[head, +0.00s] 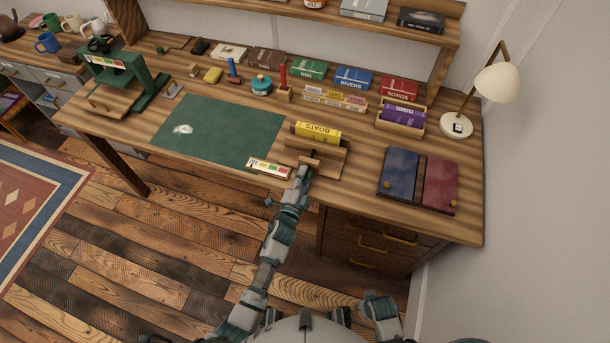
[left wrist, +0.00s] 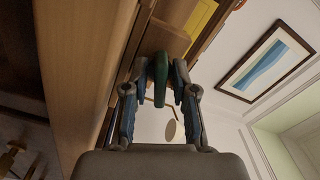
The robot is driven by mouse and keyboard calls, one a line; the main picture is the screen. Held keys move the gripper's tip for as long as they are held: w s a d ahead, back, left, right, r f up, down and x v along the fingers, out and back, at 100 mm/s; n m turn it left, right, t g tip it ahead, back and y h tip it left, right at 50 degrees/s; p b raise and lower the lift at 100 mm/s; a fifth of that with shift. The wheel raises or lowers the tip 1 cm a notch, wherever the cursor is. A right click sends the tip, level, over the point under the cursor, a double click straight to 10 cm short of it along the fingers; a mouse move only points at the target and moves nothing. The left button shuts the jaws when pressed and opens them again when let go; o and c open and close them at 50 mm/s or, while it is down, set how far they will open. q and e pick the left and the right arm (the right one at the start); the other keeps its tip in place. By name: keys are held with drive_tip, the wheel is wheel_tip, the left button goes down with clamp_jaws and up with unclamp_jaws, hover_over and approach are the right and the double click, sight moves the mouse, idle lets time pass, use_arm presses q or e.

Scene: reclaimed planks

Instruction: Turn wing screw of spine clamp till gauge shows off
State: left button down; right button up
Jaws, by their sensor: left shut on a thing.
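The wooden spine clamp (head: 330,158) stands at the desk's front edge with the yellow BOATS book (head: 318,132) in it. The gauge (head: 268,168), a pale strip with coloured zones, lies just left of the clamp; its pointer is too small to read. My left gripper (head: 302,173) is at the front of the clamp. In the left wrist view my left gripper (left wrist: 162,82) is shut on the green wing screw (left wrist: 161,72), one finger on each side. In the head view the gripper hides the screw. My right gripper does not show.
A green mat (head: 225,130) lies left of the clamp. A green press (head: 140,85) stands at the far left. A blue and a red book (head: 441,183) lie at right, near a lamp (head: 497,84). Boxes and small tools line the back.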

use_arm(q)
drive_tip(key=shift+a+f, duration=0.15)
drive_tip(key=shift+f, duration=0.2)
drive_tip(key=c, duration=1.2)
unclamp_jaws()
drive_tip(key=shift+r, duration=0.1)
drive_tip(key=v, duration=1.2)
